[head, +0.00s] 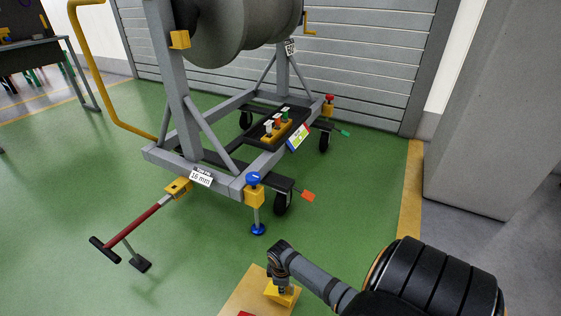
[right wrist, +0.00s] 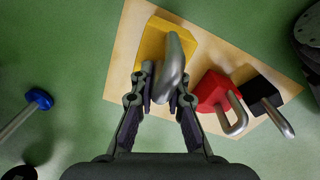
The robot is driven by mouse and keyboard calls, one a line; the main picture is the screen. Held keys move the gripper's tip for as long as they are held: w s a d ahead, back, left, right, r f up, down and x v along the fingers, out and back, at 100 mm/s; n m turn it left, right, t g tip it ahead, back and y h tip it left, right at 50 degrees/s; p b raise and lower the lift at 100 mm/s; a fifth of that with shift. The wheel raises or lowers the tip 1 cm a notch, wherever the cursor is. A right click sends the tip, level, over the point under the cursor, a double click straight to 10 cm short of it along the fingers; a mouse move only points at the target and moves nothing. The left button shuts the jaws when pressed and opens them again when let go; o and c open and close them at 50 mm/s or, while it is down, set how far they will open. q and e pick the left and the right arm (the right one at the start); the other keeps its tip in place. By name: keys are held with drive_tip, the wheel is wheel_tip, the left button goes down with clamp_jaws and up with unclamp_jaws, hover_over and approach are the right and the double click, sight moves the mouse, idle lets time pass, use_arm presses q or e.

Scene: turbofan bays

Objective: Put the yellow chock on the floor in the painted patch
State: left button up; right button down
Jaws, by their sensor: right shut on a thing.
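The yellow chock (head: 283,296) is at the bottom of the head view, over a light wooden board (head: 240,292). In the right wrist view the yellow chock (right wrist: 152,47) has a grey metal handle (right wrist: 175,55). My right gripper (right wrist: 166,88) is shut on that handle; it points down at the chock in the head view (head: 281,283). I cannot tell whether the chock rests on the board or is slightly lifted. No painted patch is clearly seen. My left gripper is not in view.
A red chock (right wrist: 212,90) and a black chock (right wrist: 259,87) with handles sit on the board. A grey wheeled engine stand (head: 225,180) with a red tow bar (head: 138,220) and blue-footed jack (head: 257,229) stands beyond. A grey pillar (head: 475,140) is at right. Green floor is clear at left.

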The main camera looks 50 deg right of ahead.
drive_tip(key=f+b, duration=0.2)
drive_tip(key=f, duration=0.2)
drive_tip(key=shift+w+a+b, duration=0.15)
drive_tip(key=shift+w+b, duration=0.2)
drive_tip(key=shift+b, duration=0.05)
drive_tip(key=shift+r, duration=0.1)
drive_tip(key=c, duration=1.3)
unclamp_jaws()
drive_tip(key=shift+c, duration=0.2)
